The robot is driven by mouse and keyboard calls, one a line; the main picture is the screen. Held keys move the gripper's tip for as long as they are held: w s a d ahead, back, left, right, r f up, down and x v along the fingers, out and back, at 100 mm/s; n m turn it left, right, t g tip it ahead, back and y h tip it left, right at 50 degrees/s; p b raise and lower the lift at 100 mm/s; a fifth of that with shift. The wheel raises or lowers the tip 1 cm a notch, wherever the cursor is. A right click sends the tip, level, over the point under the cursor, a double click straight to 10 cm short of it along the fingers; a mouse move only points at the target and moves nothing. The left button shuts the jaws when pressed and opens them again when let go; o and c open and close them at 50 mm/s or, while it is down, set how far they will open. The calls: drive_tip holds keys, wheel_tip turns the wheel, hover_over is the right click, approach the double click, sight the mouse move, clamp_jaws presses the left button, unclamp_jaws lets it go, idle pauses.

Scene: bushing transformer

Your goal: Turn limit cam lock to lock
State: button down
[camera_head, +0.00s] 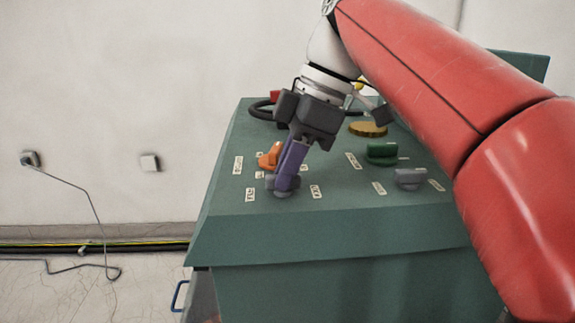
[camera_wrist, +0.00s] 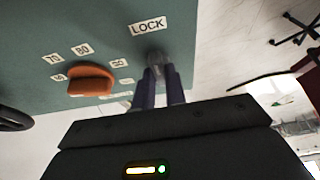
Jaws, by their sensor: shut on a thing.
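The limit cam lock is a grey knob (camera_head: 270,181) near the front left of the green cabinet's sloped top, mostly hidden by my fingers. My gripper (camera_head: 286,176) reaches down from above with its purple fingers shut on this knob. In the wrist view the grey knob (camera_wrist: 156,59) shows between and just beyond the fingertips (camera_wrist: 162,78). A white LOCK label (camera_wrist: 148,26) lies beside the knob. Which way the knob points is hard to tell.
An orange knob (camera_head: 269,156) with number labels stands close behind my fingers; it also shows in the wrist view (camera_wrist: 91,80). A green knob (camera_head: 381,153), another grey knob (camera_head: 411,178) and a yellow disc (camera_head: 367,129) are to the right. The panel's front strip (camera_head: 330,230) is clear.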

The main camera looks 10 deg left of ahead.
idle(0.3)
drive_tip(key=c, duration=1.4)
unclamp_jaws()
drive_tip(key=shift+c, duration=0.2)
